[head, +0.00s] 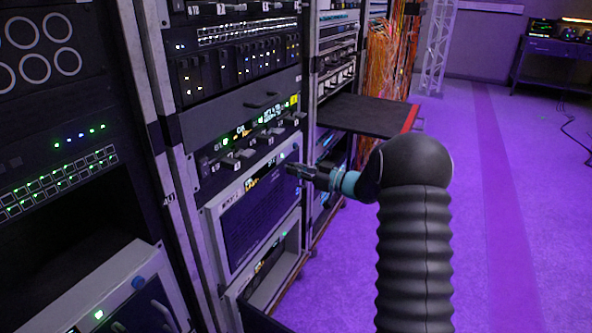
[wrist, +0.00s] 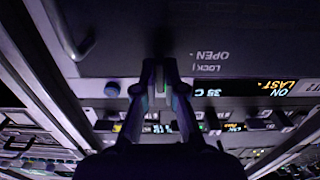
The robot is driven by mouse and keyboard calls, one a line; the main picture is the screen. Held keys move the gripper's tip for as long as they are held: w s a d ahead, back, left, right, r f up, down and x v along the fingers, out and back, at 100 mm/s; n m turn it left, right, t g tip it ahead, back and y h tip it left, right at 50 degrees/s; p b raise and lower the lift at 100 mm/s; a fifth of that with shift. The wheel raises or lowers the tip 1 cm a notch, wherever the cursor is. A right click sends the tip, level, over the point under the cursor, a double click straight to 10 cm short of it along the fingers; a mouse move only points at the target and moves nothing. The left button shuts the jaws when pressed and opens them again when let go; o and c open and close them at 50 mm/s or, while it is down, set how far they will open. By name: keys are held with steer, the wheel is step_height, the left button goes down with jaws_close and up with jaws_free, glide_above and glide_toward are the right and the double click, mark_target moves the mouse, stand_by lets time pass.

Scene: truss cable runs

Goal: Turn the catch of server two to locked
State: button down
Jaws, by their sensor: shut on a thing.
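In the head view a server (head: 255,212) with a pale frame and dark purple grille sits in the middle rack; I cannot read its number. My gripper (head: 293,171) reaches from the right to the upper right corner of its front. In the wrist view my gripper (wrist: 160,68) is shut on a small catch (wrist: 161,99), mostly hidden between the fingers. The words OPEN and LOCK (wrist: 208,62) are printed upside down beside it on the dark panel (wrist: 235,30). I cannot tell which mark the catch points to.
Above the server is a row of small levers (head: 255,142). Below it is an open bay (head: 275,270). A dark shelf with a red edge (head: 365,115) juts out behind my gripper. A handle (wrist: 72,35) shows in the wrist view. The purple floor (head: 500,200) to the right is mostly clear.

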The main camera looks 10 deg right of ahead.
steer(key=shift+m, duration=0.3)
steer(key=c, duration=1.3)
jaws_free()
steer(key=shift+o, duration=0.2)
steer(key=shift+d, duration=0.1)
steer(key=v, duration=1.2)
